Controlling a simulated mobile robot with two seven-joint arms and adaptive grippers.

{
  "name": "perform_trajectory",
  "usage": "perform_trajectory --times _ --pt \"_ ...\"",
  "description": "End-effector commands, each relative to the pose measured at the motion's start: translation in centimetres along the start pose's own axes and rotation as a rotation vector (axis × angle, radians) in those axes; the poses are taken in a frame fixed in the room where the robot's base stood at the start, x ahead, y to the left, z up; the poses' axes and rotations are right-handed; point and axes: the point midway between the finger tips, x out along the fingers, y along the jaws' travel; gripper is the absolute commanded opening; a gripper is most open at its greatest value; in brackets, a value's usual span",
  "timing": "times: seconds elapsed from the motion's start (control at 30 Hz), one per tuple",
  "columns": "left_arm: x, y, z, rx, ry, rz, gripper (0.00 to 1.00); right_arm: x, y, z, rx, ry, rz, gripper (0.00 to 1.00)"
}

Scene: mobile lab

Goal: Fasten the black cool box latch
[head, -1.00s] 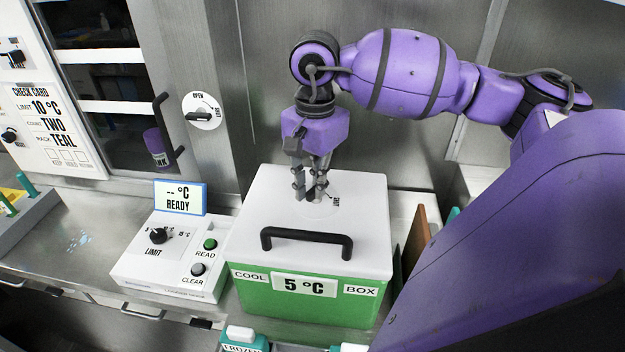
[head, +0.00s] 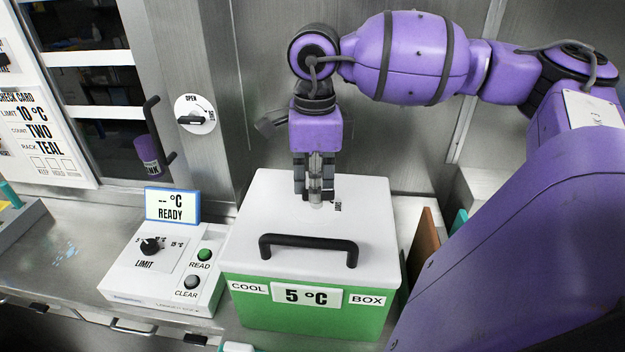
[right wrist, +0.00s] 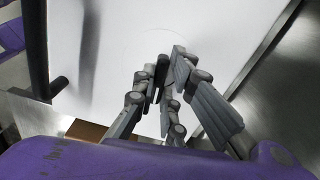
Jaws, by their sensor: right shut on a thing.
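The cool box (head: 300,315) is green with a white lid (head: 250,215), and the lid is down on it. My right gripper (head: 315,196) points straight down at the back middle of the lid. Its fingers are shut on the black latch (right wrist: 162,66), which shows as a dark piece between the fingers in the right wrist view. In the head view the fingers hide the latch, and only part of its lettering shows beside them. I cannot tell which way the latch points. My left gripper is not in view.
A black carry handle (head: 308,248) stands up from the lid in front of my gripper. A white reader box (head: 125,280) with a knob stands at the left. A brown board (head: 424,240) stands close on the right. A steel wall is behind.

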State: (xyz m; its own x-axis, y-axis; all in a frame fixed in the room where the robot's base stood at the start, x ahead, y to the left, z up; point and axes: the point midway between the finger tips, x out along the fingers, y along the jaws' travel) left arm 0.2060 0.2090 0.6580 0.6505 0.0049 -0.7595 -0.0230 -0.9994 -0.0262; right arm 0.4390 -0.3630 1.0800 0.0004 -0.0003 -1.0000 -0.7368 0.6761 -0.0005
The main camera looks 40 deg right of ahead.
Motion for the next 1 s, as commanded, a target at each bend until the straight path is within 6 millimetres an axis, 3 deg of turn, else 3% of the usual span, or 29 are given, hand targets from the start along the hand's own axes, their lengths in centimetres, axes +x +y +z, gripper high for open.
perform_trajectory --times 0.33,0.9,0.93,1.0 --pt "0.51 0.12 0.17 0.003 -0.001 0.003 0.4 0.08 -0.04 0.0 0.143 0.001 0.001 0.0" --pt "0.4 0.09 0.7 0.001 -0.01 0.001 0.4 0.03 -0.04 -0.02 0.171 0.001 0.001 0.0" --pt "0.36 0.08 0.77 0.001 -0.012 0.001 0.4 0.03 -0.04 -0.02 0.171 0.001 0.001 0.15" --pt "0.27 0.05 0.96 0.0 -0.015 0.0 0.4 0.03 -0.04 -0.02 0.171 0.001 0.001 0.24"
